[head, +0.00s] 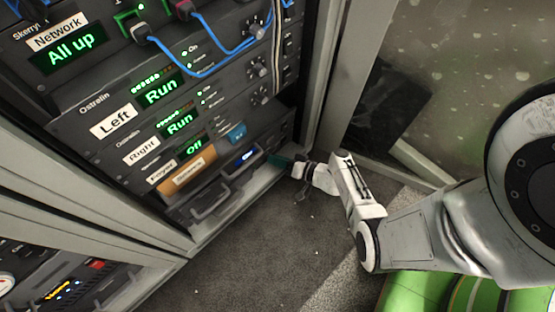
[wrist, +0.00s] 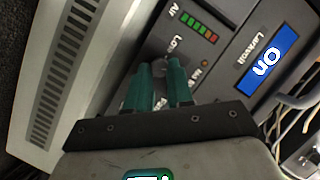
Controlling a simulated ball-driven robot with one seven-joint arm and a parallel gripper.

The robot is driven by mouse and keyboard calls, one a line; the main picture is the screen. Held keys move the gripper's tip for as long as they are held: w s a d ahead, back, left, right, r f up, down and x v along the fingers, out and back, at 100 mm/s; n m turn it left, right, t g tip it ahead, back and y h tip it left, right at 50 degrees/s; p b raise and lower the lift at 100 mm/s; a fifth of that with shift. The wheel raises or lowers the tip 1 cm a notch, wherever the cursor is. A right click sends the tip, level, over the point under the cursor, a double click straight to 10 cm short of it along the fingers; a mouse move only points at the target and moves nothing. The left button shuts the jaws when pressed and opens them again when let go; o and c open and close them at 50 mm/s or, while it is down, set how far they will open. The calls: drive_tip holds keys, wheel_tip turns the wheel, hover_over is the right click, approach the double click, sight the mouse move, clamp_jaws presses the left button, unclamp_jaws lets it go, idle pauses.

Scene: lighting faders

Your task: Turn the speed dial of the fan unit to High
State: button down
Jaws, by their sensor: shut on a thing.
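The fan unit (wrist: 222,72) is a grey panel, seen turned in the wrist view. It has a blue display (wrist: 267,60) that seems to read On, and a bar of green and red lights. In the head view its blue display (head: 245,156) is low in the rack. My gripper (wrist: 160,70) has its teal fingers at the panel, shut on the speed dial (wrist: 160,63), which is mostly hidden between the fingertips. A label starting "Lo" is beside the dial; its pointer position cannot be told. My gripper (head: 281,161) also shows at the rack's lower right.
Units labelled Left (head: 116,121), Right (head: 142,153) and Foyer (head: 161,173) sit above in the rack. Blue cables (head: 205,70) hang higher up. A rack post (head: 325,70) stands right of the units. Handles and pale cables (wrist: 290,130) are beside the panel.

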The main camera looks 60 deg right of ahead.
drive_tip(key=shift+f+m+t+y, duration=0.15)
drive_tip(key=shift+m+t, duration=0.25)
drive_tip(key=shift+m, duration=0.5)
drive_tip(key=shift+f+m+t+y, duration=0.1)
drive_tip(key=shift+m+t+y, duration=0.25)
drive_tip(key=shift+m, duration=0.55)
drive_tip(key=c, duration=1)
unclamp_jaws()
drive_tip(key=s+d, duration=0.1)
drive_tip(key=s, duration=0.9)
drive_tip(key=shift+s+r+p, duration=0.35)
drive_tip(key=shift+s+r, duration=0.05)
